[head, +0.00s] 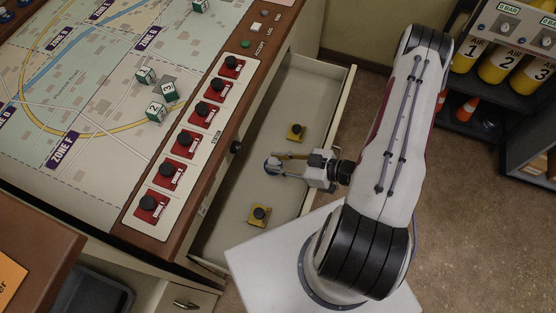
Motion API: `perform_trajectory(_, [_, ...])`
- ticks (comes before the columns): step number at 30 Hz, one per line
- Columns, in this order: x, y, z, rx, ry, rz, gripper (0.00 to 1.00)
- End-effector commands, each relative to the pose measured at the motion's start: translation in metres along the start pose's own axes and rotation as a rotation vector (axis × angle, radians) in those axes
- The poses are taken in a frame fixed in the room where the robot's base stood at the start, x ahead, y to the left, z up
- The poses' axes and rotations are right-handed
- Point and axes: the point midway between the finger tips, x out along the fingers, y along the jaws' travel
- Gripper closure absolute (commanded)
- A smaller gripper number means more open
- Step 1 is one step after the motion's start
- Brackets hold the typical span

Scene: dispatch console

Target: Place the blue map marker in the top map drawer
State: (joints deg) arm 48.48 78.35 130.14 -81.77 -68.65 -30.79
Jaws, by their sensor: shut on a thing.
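The blue map marker (268,165) shows as a small, dark blue round piece, partly hidden by the fingers. My gripper (275,165) is shut on it. The gripper points left and appears over the open map drawer (277,108), inside its outline. I cannot tell whether the marker touches the drawer floor or hangs above it. The drawer is pulled out to the right from under the map console and has a pale grey floor.
Two yellow blocks with dark knobs lie in the drawer, one above (296,132) and one below (259,215) my gripper. The console (112,75) with green-and-white cubes and red switches lies left. A rack of yellow air cylinders (500,66) stands upper right.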

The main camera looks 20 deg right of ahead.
Motion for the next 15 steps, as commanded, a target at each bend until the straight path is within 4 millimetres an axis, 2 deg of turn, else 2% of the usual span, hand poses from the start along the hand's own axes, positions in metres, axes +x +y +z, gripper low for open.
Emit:
perform_trajectory(3, [0.0001, 0.0, 0.0002, 0.0, 0.0, 0.0, 0.99])
perform_trajectory(4, [0.0001, 0.0, 0.0002, 0.0, 0.0, 0.0, 0.7])
perform_trajectory(5, [0.0001, 0.0, 0.0002, 0.0, 0.0, 0.0, 0.62])
perform_trajectory(15, [0.0, -0.0001, 0.0001, 0.0, 0.0, 0.0, 0.61])
